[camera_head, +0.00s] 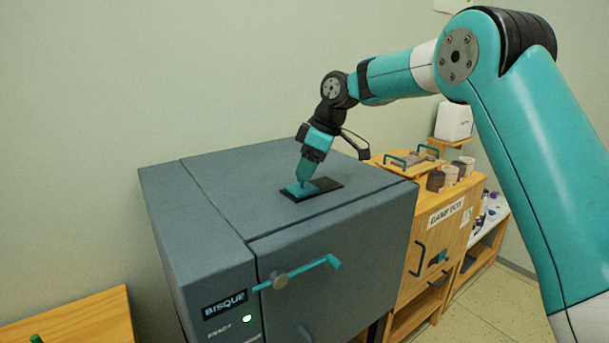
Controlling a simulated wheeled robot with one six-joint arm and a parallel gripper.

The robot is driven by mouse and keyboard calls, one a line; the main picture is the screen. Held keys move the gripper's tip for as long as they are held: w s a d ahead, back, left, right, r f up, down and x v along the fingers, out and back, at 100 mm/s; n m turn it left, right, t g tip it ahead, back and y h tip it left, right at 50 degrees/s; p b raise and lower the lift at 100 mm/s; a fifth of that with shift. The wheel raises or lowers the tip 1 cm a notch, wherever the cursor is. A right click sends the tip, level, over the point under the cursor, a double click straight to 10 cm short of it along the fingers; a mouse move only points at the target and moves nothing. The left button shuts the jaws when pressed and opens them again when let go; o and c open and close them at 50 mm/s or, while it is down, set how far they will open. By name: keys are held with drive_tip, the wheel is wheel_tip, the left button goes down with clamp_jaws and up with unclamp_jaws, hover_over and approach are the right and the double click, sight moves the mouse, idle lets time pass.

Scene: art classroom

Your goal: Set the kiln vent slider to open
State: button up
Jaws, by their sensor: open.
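The grey kiln (230,205) stands in the middle of the head view. A black vent plate (328,184) lies on its top, with a teal slider piece (300,188) over the plate's left part. My gripper (303,183) points down at the slider, its tip at or just above it. The fingertips are small here and partly merge with the slider's teal colour, so I cannot tell whether they touch it. The gripper is open. Any open or closed marking on the vent is too small to read.
A teal-handled door latch (300,272) crosses the kiln front above a lit green lamp (247,318). A wooden cabinet (440,225) with cups and a handled tray stands close on the right. A wooden surface (75,322) is at lower left. The kiln top is otherwise clear.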

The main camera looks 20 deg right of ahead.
drive_tip(key=shift+x, duration=0.85)
drive_tip(key=shift+c, duration=0.5)
clamp_jaws()
drive_tip(key=d, duration=0.1)
drive_tip(key=w+d+p, duration=0.1)
drive_tip(key=d, duration=0.1)
drive_tip(key=d+p, duration=0.1)
drive_tip(key=d, duration=0.1)
drive_tip(key=shift+w+d+r, duration=0.1)
drive_tip(key=shift+w+r, duration=0.1)
drive_tip(key=shift+w, duration=0.15)
drive_tip(key=shift+w+d+f, duration=0.1)
drive_tip(key=shift+w+d, duration=0.05)
drive_tip(key=shift+d, duration=0.25)
drive_tip(key=shift+o, duration=0.5)
unclamp_jaws()
drive_tip(key=shift+d, duration=0.25)
drive_tip(key=shift+a, duration=0.15)
